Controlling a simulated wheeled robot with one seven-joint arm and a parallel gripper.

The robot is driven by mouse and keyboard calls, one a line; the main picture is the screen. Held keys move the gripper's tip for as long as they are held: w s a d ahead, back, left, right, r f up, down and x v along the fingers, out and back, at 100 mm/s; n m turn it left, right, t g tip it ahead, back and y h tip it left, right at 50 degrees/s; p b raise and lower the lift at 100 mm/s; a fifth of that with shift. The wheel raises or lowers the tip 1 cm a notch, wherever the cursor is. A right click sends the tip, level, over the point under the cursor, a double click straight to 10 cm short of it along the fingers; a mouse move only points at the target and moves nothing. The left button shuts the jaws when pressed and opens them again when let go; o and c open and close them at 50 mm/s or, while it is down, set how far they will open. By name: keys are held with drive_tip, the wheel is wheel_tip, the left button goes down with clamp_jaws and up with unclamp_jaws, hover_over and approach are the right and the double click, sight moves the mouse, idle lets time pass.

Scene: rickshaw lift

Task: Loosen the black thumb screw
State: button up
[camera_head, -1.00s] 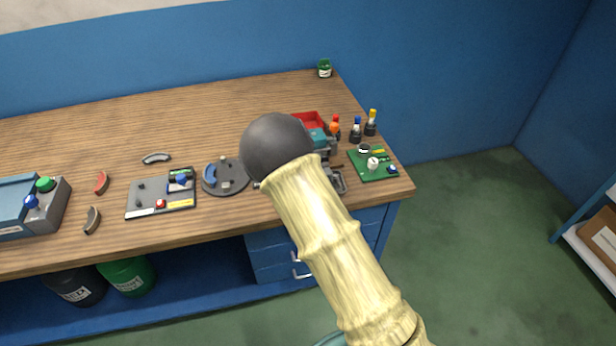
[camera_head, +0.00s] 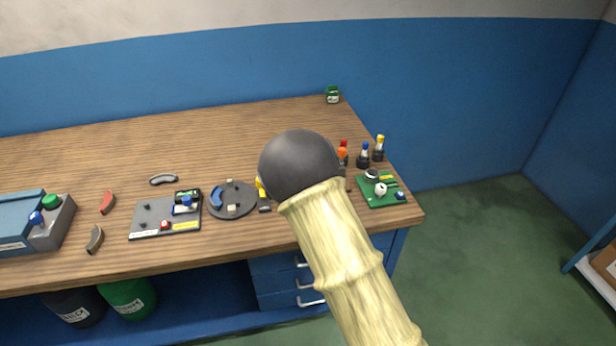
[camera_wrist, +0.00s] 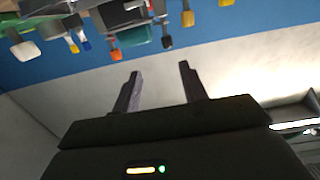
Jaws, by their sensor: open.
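My gripper shows in the wrist view (camera_wrist: 158,73), its two dark fingers apart with nothing between them. In the head view my arm's dark round joint hides the gripper and part of the bench's right side. I cannot pick out the black thumb screw with certainty. A small black-tipped part (camera_wrist: 167,42) hangs near the fingers' line in the wrist view, apart from them; I cannot tell whether it is the screw. A teal block (camera_wrist: 137,36) and an orange-tipped part (camera_wrist: 116,54) are beside it.
On the wooden bench (camera_head: 130,130) are a grey switch board (camera_head: 150,228), a round dark plate (camera_head: 240,205), a green circuit board (camera_head: 372,199) and small bottles (camera_head: 363,157). A blue-grey box (camera_head: 18,215) stands at left. The back left of the bench is clear.

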drive_tip(key=s+d+f+m+g+h, duration=0.1)
drive_tip(key=s+d+m+g+h, duration=0.25)
drive_tip(key=d+g, duration=0.45)
drive_tip(key=s+d+r+g, duration=0.1)
drive_tip(key=s+d+g, duration=0.2)
drive_tip(key=s, duration=0.5)
drive_tip(key=s+d+r+g+h, duration=0.1)
drive_tip(key=s+d+r+g, duration=0.1)
drive_tip(key=s, duration=0.7)
drive_tip(key=d+g, duration=0.1)
drive_tip(key=d, duration=0.1)
drive_tip(key=shift+s+d+r+n, duration=0.15)
drive_tip(key=shift+s+d+n, duration=0.15)
drive_tip(key=shift+n, duration=0.05)
drive_tip(key=shift+c, duration=0.7)
drive_tip(key=shift+w, duration=0.1)
